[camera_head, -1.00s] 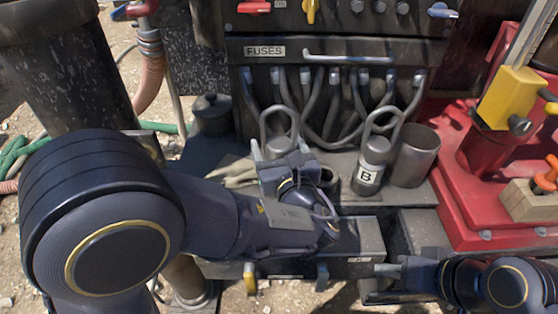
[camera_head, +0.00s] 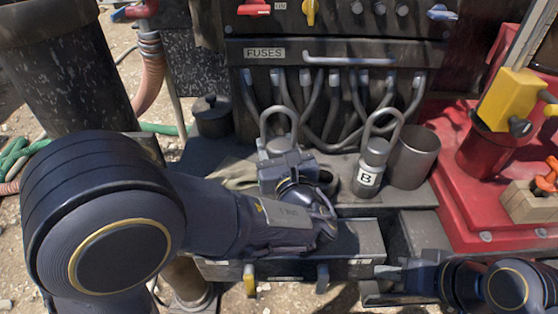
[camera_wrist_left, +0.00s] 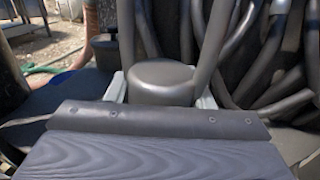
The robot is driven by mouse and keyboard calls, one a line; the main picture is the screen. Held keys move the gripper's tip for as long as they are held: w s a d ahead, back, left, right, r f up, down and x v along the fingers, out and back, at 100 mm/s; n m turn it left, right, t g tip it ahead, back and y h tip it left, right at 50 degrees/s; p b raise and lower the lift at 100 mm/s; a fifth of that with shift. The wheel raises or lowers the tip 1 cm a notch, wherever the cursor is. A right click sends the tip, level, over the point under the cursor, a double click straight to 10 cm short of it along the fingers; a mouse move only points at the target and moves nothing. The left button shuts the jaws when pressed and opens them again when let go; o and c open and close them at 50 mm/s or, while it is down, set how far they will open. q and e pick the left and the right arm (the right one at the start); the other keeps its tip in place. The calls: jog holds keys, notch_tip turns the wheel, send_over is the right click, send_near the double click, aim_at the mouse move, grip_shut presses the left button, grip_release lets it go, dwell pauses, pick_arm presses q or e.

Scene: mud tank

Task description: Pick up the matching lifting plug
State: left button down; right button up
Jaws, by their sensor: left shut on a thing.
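A dark grey lifting plug (camera_head: 279,142) with a tall loop handle stands on the ledge below the fuse panel; its lower body and any label are hidden by my gripper. My left gripper (camera_head: 281,160) is shut on this plug, low around its body. In the left wrist view, the plug's round top (camera_wrist_left: 160,78) sits between the two pale fingers. A second lifting plug (camera_head: 374,155), with a loop handle and a white "B" label, stands upright to the right. My right gripper (camera_head: 384,273) is at lower right, away from both plugs; its finger opening is unclear.
A metal cup (camera_head: 414,158) stands right beside plug B. Several thick cables (camera_head: 335,110) hang behind the plugs. A small dark lidded pot (camera_head: 212,117) stands at left. A red base (camera_head: 462,195) with a yellow part (camera_head: 510,100) is at right.

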pick_arm(q)
jog(key=shift+r, duration=0.4)
